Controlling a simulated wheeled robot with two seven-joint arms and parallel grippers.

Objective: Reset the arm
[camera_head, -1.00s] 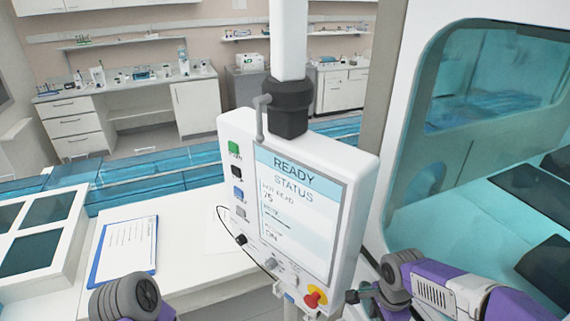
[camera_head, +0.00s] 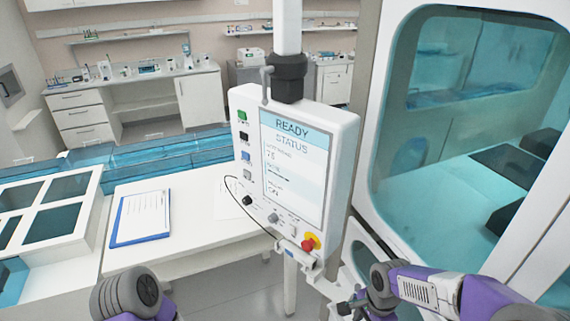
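My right arm comes in from the lower right, purple and white. Its gripper (camera_head: 350,306) is dark and small near the bottom edge, below the control panel; its finger opening is too small to tell. My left arm shows only as a purple and grey link at the lower left; its gripper is out of view. The control panel (camera_head: 292,170) hangs in the middle on a white post. Its screen (camera_head: 291,165) reads READY STATUS. A red and yellow knob (camera_head: 309,242) sits at its lower right corner, apart from my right gripper.
A white table (camera_head: 190,240) with a blue clipboard (camera_head: 141,218) stands at the left. A white frame with dark panes (camera_head: 55,222) is beside it. A glass-windowed enclosure (camera_head: 385,195) fills the right. Lab benches (camera_head: 140,105) line the back wall. Open floor shows below the table.

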